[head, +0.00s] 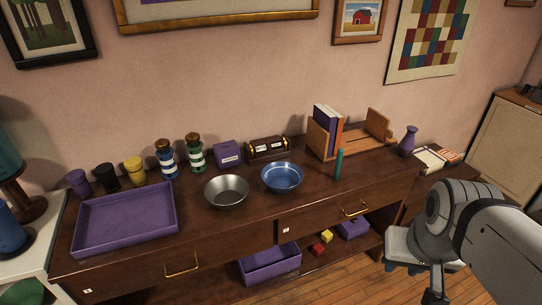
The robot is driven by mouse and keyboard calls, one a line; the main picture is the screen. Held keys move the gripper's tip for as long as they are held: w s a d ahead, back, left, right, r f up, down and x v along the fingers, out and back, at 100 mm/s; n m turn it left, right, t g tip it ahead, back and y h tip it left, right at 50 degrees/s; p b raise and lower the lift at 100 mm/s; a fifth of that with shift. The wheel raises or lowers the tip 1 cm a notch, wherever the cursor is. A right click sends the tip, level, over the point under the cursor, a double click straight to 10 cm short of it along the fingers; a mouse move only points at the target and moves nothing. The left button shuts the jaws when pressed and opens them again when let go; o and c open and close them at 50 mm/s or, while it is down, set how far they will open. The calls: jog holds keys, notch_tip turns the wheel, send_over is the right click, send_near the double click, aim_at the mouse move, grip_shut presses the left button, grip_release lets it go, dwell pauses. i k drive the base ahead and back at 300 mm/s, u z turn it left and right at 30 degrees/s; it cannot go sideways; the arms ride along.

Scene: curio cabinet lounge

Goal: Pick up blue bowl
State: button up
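The blue bowl (282,178) stands upright on the dark wooden cabinet top, near its front edge. It looks empty. A grey metal bowl (227,191) stands close to its left, with a small gap between them. My gripper (432,290) is at the lower right of the head view, in front of the cabinet and well right of the blue bowl. Its end is partly hidden and cut by the frame's bottom edge, so whether it is open or shut does not show.
A teal upright cylinder (338,164) stands right of the blue bowl. Behind are a wooden book rack (322,138), a dark box (268,148) and a purple box (228,154). A purple tray (126,218) is at left. The cabinet top (385,180) is clear at front right.

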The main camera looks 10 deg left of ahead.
aim_at(282, 177)
jog(key=u, duration=0.05)
jog(key=i, duration=1)
jog(key=u, duration=0.05)
